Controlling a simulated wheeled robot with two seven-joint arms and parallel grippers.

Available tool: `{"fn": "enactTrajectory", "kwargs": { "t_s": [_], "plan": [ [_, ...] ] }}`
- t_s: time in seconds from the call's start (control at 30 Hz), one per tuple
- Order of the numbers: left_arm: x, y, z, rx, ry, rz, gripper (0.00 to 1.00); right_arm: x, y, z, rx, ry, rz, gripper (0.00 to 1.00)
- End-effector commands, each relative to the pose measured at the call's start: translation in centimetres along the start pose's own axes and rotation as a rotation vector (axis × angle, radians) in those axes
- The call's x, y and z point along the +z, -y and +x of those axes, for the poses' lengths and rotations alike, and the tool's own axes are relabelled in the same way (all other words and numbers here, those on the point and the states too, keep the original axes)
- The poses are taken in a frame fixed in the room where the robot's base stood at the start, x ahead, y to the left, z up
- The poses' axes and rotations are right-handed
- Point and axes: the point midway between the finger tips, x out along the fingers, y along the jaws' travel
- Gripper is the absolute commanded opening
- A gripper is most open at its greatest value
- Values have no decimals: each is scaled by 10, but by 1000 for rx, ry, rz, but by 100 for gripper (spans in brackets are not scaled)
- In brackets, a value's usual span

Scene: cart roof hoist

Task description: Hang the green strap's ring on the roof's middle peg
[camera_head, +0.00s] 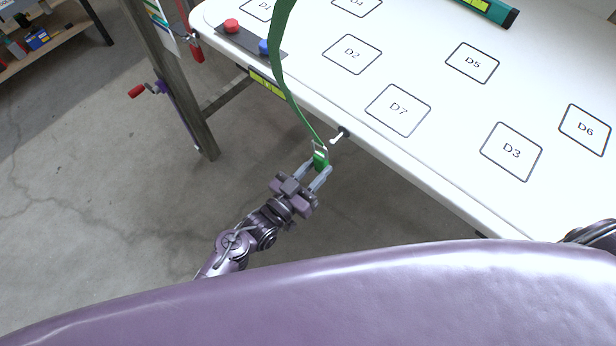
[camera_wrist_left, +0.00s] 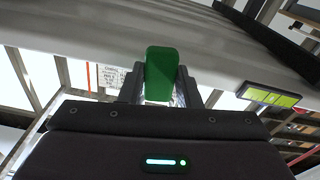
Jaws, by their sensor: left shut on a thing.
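A green strap (camera_head: 281,72) hangs down from the top of the head view, and its metal ring (camera_head: 320,147) shows at its lower end. My left gripper (camera_head: 320,170) is shut on the green end piece by the ring, beside the table's near edge. In the left wrist view the green piece (camera_wrist_left: 161,73) stands between the fingers. A pale peg or hook (camera_head: 338,137) sticks out from the table edge just right of the ring; ring and peg look apart, but depth is unclear. The roof and its middle peg cannot be made out. The right gripper is not in view.
The white table (camera_head: 440,120) bears outlined squares marked with D labels. A dark panel with a red button (camera_head: 231,26) and a blue one (camera_head: 264,47) lies at its left end. A grey post with a red-handled crank (camera_head: 137,91) stands left. Floor around my left arm is clear.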

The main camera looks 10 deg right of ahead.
Motion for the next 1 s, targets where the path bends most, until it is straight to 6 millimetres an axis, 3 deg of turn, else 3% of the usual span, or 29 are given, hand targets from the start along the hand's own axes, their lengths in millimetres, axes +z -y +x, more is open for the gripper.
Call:
{"fn": "enactTrajectory", "kwargs": {
  "t_s": [0.5, 0.7, 1.0],
  "plan": [
    [8, 2, 47, -1, -3, 1, 0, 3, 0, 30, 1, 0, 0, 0],
    [16, 3, 56, 0, -2, 0, 0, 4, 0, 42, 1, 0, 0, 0],
    [18, 3, 58, 0, -1, 0, 0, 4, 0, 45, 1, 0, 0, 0]
  ]
}}
